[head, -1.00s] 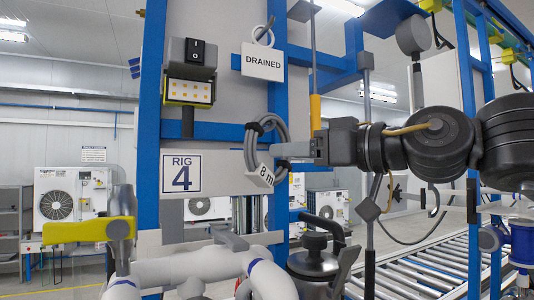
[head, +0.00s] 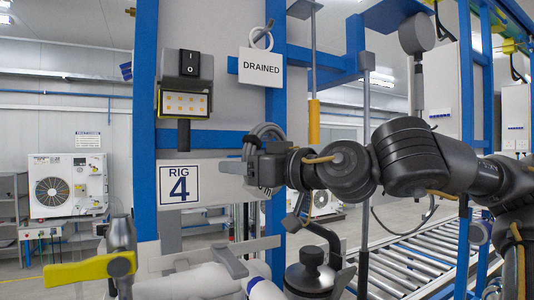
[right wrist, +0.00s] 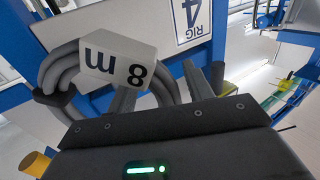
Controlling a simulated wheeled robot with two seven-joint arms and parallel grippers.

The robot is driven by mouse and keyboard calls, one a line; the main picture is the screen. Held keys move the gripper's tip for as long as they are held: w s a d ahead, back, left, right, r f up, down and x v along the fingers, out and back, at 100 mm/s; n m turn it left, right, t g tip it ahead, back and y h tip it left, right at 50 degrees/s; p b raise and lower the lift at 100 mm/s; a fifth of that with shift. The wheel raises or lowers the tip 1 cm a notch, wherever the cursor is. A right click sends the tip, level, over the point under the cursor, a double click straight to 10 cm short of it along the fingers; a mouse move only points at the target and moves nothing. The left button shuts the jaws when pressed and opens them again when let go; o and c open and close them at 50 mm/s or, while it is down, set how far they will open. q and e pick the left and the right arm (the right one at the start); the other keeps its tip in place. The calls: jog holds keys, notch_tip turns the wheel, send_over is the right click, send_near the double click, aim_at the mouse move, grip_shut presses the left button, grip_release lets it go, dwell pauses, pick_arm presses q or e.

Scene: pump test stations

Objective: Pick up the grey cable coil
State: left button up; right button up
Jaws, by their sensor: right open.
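The grey cable coil (head: 266,132) hangs on the panel beside the blue upright. In the head view my right gripper (head: 240,166) is in front of its lower part and hides most of it. In the right wrist view the coil (right wrist: 66,72) shows with its white "8 m" tag (right wrist: 118,62). My right gripper (right wrist: 166,84) is open there, its fingertips close to the coil. One finger is beside the tag, and a coil strand seems to lie between the fingers. I cannot tell whether they touch it. My left gripper is not in view.
A yellow valve handle (head: 88,271) and a dark-lidded canister (head: 311,270) stand below. A roller conveyor (head: 410,262) is at right.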

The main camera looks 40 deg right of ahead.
aim_at(246, 149)
jog(key=shift+w, duration=0.15)
jog(key=shift+c, duration=0.4)
jog(key=shift+a, duration=0.1)
grip_shut()
jog(key=shift+r, duration=0.15)
jog(key=shift+r, duration=0.5)
jog(key=shift+d+r+b, duration=0.25)
jog(key=shift+r+b, duration=0.4)
jog(key=shift+r, duration=0.35)
jog(key=s+r+b, duration=0.6)
jog(key=s+r, duration=0.3)
jog(key=s, duration=0.5)
jog(key=shift+d+r, duration=0.4)
jog(key=shift+d, duration=0.05)
